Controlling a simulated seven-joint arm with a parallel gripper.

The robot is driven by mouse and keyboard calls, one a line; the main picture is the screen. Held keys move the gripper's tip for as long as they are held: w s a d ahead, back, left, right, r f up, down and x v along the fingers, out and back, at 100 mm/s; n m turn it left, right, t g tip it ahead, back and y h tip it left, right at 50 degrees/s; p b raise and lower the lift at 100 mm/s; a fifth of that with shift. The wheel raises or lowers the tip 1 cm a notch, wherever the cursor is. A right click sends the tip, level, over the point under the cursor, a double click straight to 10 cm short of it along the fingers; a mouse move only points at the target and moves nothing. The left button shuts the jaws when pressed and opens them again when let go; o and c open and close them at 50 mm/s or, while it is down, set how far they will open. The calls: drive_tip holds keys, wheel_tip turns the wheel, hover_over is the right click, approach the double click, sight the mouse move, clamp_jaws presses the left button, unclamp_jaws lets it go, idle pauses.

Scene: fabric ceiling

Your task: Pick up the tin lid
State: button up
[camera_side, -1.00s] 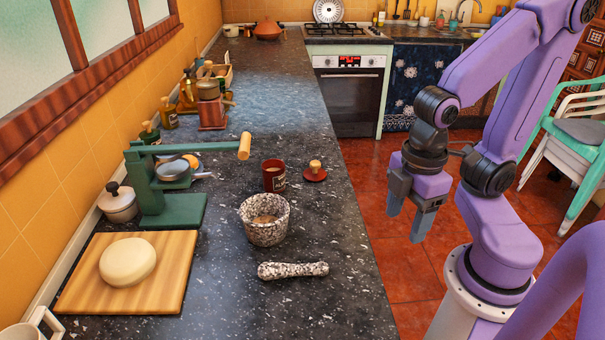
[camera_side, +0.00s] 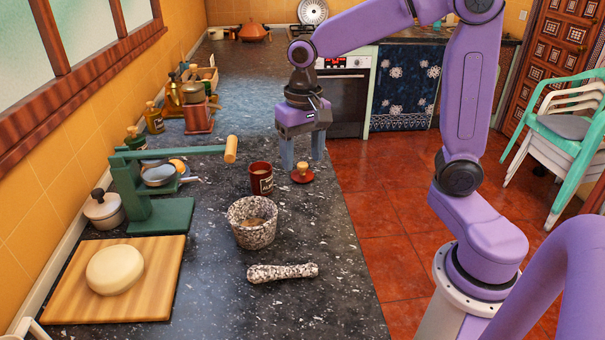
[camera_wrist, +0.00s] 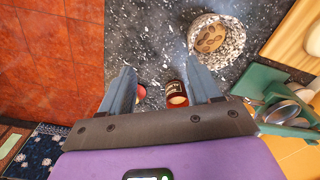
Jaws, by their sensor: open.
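The tin lid (camera_side: 302,176) is a small red disc with a pale wooden knob, lying on the dark counter near its right edge. The dark red tin (camera_side: 261,179) with a label stands just left of it. My gripper (camera_side: 302,162) is open and points down, seemingly above the lid or a little behind it; its height is hard to judge. In the wrist view, the lid (camera_wrist: 141,93) shows partly hidden beside the left finger of my gripper (camera_wrist: 160,68). The tin (camera_wrist: 176,96) shows beside the right finger. Nothing is held.
A green press (camera_side: 160,215) and a board (camera_side: 62,300) with dough (camera_side: 115,269) are at left.

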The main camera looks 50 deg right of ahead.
drive_tip(key=w+d+m, duration=0.6)
drive_tip(key=w, duration=0.2)
drive_tip(key=m, duration=0.8)
hover_over(303, 164)
drive_tip(key=f, duration=1.1)
drive_tip(key=shift+a+f, duration=0.35)
drive_tip(key=shift+d+f, duration=0.15)
drive_tip(key=shift+f, duration=1.15)
drive_tip(key=shift+d+f, duration=0.1)
drive_tip(key=shift+f, duration=1.2)
drive_tip(key=c, duration=1.1)
